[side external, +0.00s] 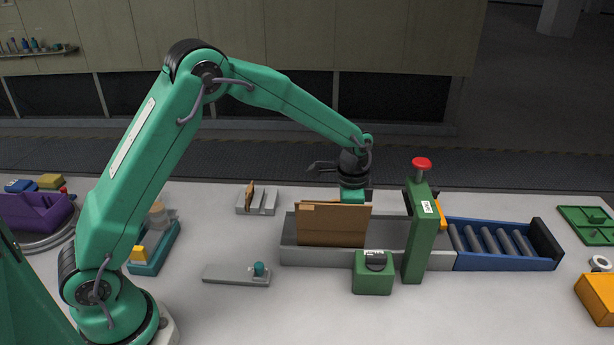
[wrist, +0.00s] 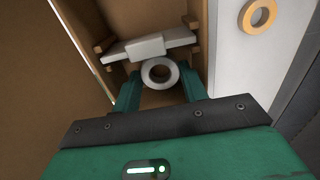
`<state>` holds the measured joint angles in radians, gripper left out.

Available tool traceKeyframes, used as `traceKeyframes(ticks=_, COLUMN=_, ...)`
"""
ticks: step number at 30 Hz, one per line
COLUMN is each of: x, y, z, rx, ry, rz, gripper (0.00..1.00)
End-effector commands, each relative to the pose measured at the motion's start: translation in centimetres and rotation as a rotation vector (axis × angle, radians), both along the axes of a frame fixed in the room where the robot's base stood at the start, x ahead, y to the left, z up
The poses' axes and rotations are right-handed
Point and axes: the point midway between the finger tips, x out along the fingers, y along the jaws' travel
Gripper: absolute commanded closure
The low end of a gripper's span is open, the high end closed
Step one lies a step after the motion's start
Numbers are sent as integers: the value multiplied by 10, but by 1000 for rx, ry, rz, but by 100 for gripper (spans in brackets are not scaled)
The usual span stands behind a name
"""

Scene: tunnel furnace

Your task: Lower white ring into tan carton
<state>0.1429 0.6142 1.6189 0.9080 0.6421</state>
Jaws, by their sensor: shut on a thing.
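The tan carton (side external: 333,226) stands open on a grey conveyor bed in the side view, a flap upright. Its inner walls (wrist: 165,12) surround the fingertips in the wrist view. My gripper (wrist: 160,85) is shut on a white ring (wrist: 161,63), held between the two green fingertips. A pale grey bar-like piece (wrist: 148,46) lies just beyond the ring inside the carton, between small brown blocks on the walls. In the side view my gripper (side external: 353,195) points down at the carton. The carton wall hides the fingertips and ring there. I cannot tell the ring's height above the carton bottom.
A green post with a red button (side external: 421,163) stands close right of the carton, a green box (side external: 373,275) in front. Another white ring (side external: 600,263) is at the far right.

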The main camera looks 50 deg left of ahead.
Motion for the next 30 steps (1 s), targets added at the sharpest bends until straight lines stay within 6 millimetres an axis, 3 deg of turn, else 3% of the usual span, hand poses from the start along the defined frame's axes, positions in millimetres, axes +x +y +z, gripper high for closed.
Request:
traceKeyframes(ticks=20, x=0, y=0, z=-3, rx=0, ry=0, rz=0, gripper=70)
traceKeyframes(ticks=21, x=0, y=0, z=-3, rx=0, ry=0, rz=0, gripper=53)
traceKeyframes(ticks=24, x=0, y=0, z=-3, rx=0, ry=0, rz=0, gripper=34)
traceKeyframes(ticks=30, x=0, y=0, z=-3, rx=0, ry=0, rz=0, gripper=32)
